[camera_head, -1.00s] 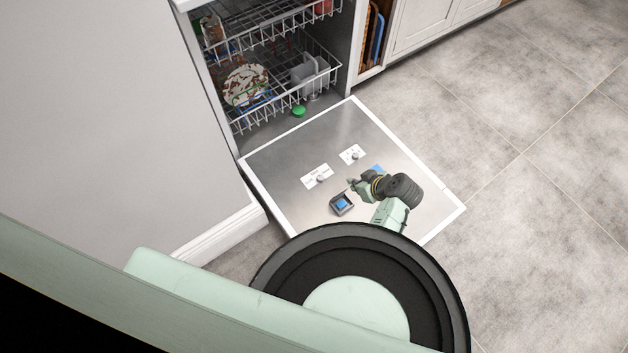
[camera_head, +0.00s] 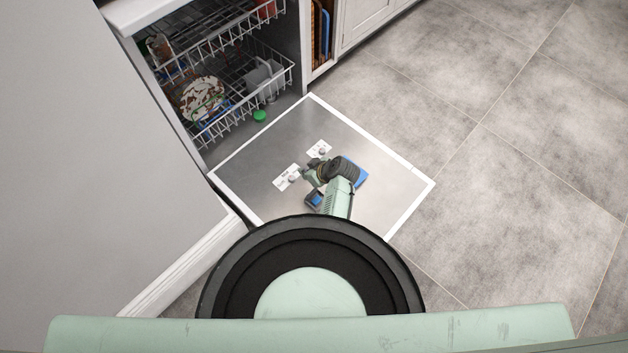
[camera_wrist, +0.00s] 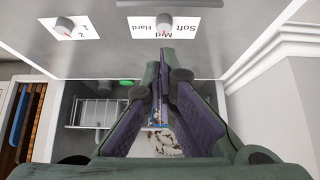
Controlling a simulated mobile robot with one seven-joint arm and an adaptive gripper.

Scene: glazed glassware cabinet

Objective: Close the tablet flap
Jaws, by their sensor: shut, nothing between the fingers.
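The dishwasher door (camera_head: 235,183) lies open and flat in the head view. On it is a small dark-framed tablet compartment (camera_head: 314,199) with blue inside, partly covered by my arm. A blue flat piece (camera_head: 361,176), perhaps the flap, shows on the other side of my wrist and is partly hidden; I cannot tell how it joins the compartment. My gripper (camera_head: 307,172) is over the door, beyond the compartment and close to the dials. In the wrist view its fingers (camera_wrist: 165,62) are shut and empty. Neither compartment nor blue piece shows there.
Two dials (camera_head: 292,180) (camera_head: 319,150) on white labels sit on the door. Racks (camera_head: 240,100) with dishes stand in the dishwasher behind, and a green item (camera_head: 260,115) lies at the opening. A wall (camera_head: 130,120) bounds the left; the tiled floor (camera_head: 500,200) at right is clear.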

